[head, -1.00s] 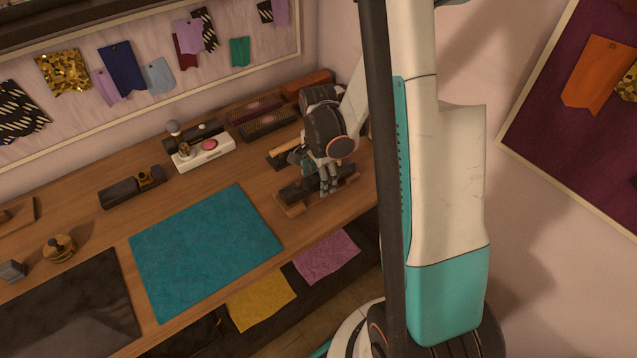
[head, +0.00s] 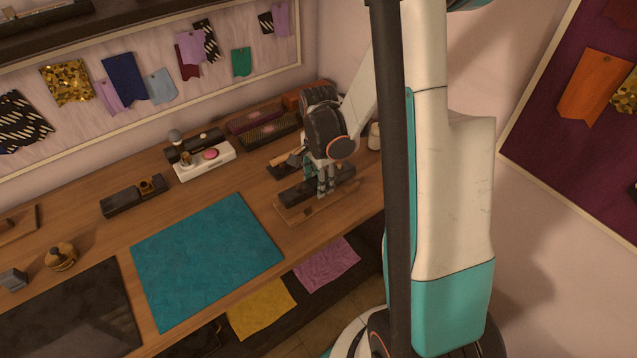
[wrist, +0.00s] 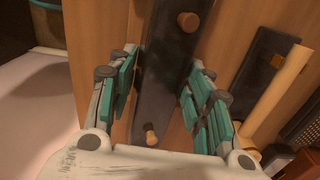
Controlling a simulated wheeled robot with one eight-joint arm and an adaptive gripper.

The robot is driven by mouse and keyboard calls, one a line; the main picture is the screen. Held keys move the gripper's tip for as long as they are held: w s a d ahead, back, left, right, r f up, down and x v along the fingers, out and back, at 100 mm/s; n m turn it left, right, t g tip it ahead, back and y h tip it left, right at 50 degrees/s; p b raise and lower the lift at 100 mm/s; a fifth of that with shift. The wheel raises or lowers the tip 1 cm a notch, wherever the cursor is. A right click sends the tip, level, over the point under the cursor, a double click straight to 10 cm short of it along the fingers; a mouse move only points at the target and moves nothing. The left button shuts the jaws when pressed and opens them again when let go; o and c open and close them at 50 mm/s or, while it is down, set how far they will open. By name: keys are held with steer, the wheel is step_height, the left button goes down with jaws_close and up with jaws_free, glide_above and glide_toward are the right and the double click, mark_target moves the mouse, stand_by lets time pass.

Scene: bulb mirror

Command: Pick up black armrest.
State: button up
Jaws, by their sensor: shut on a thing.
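The black armrest (head: 295,196) is a long dark bar held at my gripper (head: 322,188), just over a flat wooden board (head: 313,208) on the table. In the wrist view the armrest (wrist: 168,75) runs lengthwise between the teal-padded fingers of my gripper (wrist: 162,85). Two round wooden pegs (wrist: 188,22) show on its face. My gripper is shut on the armrest, with one finger on each side. Part of the armrest is hidden behind the fingers in the head view.
A teal mat (head: 205,262) lies left of the board. A white block with a pink button (head: 205,160), brushes (head: 270,128) and a wooden-handled tool (wrist: 275,95) lie near the armrest. The wall is close behind the table.

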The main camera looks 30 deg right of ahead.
step_height(320, 180, up, 17)
steer(key=p, duration=0.5)
steer(key=w+a+f+n+b, duration=0.1)
steer(key=w+a+f+n, duration=0.1)
steer(key=a+f+n, duration=0.6)
steer(key=w+a+f+n, duration=0.35)
steer(key=a+n, duration=0.35)
steer(key=n, duration=0.3)
steer(key=s+d+r+m, duration=0.2)
steer(key=d+r+m, duration=0.4)
steer(key=m, duration=0.3)
steer(key=s+d+r+m+p, duration=0.1)
steer(key=s+d+r+m, duration=0.2)
steer(key=d+r+m, duration=0.3)
steer(key=d+m, duration=0.3)
steer(key=shift+s, duration=0.3)
steer(key=shift+f, duration=0.15)
step_height(320, 180, down, 19)
steer(key=b, duration=0.6)
steer(key=shift+f, duration=0.2)
